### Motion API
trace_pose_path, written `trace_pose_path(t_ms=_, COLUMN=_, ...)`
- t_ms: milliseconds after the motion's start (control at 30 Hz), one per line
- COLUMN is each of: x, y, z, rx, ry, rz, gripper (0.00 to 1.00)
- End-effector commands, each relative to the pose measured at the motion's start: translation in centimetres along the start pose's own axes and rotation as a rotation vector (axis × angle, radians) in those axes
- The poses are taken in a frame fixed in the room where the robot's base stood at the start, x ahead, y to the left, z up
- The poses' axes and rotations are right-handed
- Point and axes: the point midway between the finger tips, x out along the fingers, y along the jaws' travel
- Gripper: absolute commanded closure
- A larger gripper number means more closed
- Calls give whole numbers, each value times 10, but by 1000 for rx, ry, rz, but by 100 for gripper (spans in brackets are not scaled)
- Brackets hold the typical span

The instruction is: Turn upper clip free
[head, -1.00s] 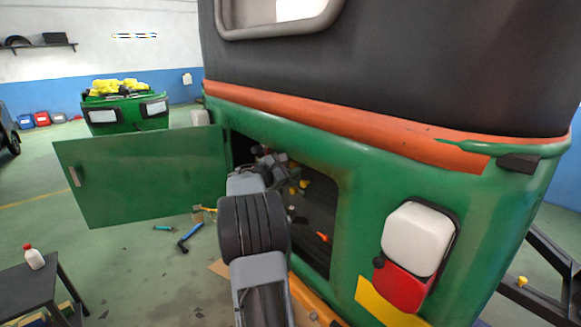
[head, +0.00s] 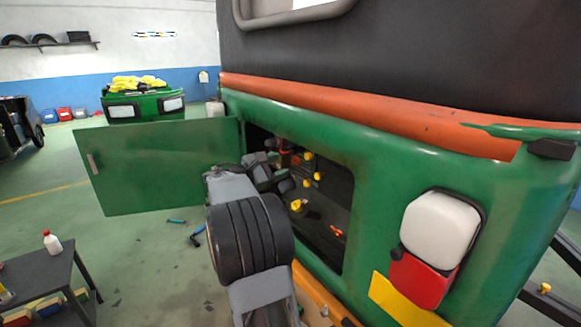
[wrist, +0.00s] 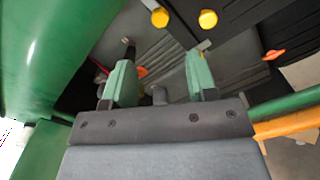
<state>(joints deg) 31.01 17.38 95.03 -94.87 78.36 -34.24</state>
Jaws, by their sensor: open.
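My gripper (wrist: 161,80) is open in the wrist view, its two green-padded fingers spread with nothing between the tips. In the head view my gripper is partly hidden by my wrist at the open rear bay (head: 322,225) of the green rickshaw. Two yellow knobs (wrist: 160,18) (wrist: 208,18) with small metal tabs lie ahead of the fingertips in the wrist view, apart from them. In the head view several yellow pieces show inside the bay, one of them an upper one (head: 308,156). I cannot tell which is the upper clip.
The green door (head: 160,165) stands swung open to the left of the bay. An orange piece (head: 336,231) lies low inside the bay. A dark table (head: 45,275) with a bottle stands at the lower left. Tools lie on the floor beneath the door.

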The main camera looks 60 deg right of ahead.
Motion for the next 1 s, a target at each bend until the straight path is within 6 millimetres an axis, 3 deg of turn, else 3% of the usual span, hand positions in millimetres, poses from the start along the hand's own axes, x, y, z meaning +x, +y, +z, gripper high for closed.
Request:
trace_pose_path(t_ms=100, x=-16, y=0, z=-1, rx=1, ry=1, rz=1, gripper=47)
trace_pose_path(t_ms=300, x=-28, y=0, z=0, rx=0, ry=0, rz=0, gripper=47)
trace_pose_path(t_ms=1000, x=-29, y=0, z=0, rx=10, ry=0, rz=0, gripper=47)
